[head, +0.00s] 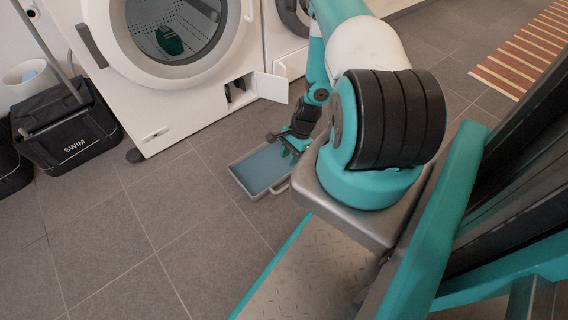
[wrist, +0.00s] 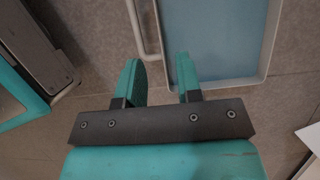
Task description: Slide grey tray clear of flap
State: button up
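The grey tray (head: 236,176) lies on the floor in front of the white washing machine, with a flat blue surface inside its pale rim. Its bar handle (wrist: 143,30) shows in the wrist view on the tray's left side. The white flap (head: 269,87) stands open low on the machine's front, behind the tray in the head view. My gripper (head: 292,149) is over the tray's right side. In the wrist view its two teal fingers (wrist: 160,75) are apart with nothing gripped. The handle's near end appears between and just beyond the fingertips; contact cannot be told.
A black bag marked SWIM (head: 72,128) stands on the floor at left. A second white machine (head: 288,50) is behind my arm. A striped rug (head: 525,50) lies at upper right. The tiled floor (head: 150,230) left of and before the tray is clear.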

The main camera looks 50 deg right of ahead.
jog(key=p+v, duration=0.2)
jog(key=v, duration=0.4)
jog(key=shift+d+r, duration=0.2)
jog(key=shift+r, duration=0.05)
jog(key=w+a+r+n+p, duration=0.1)
jog(key=w+a+r+n, duration=0.35)
jog(key=r, duration=0.45)
jog(key=w+a+r+n+p, duration=0.1)
jog(key=w+a+r+n, duration=0.3)
jog(key=r, duration=0.6)
jog(key=w+a+r+n+p, duration=0.2)
jog(key=a+r+n, duration=0.4)
jog(key=a+r, duration=0.7)
jog(key=s+a+r+n+g+p, duration=0.1)
jog(key=s+a+r+n+p, duration=0.1)
jog(key=s+a+r+n, duration=0.65)
jog(key=s+a+r+n+p, duration=0.1)
jog(key=s+a+r+n, duration=0.45)
jog(key=s+r, duration=0.55)
notch_tip(320, 180, up, 38)
jog(key=w+p, duration=0.1)
jog(key=p, duration=3.6)
jog(key=shift+m, duration=0.35)
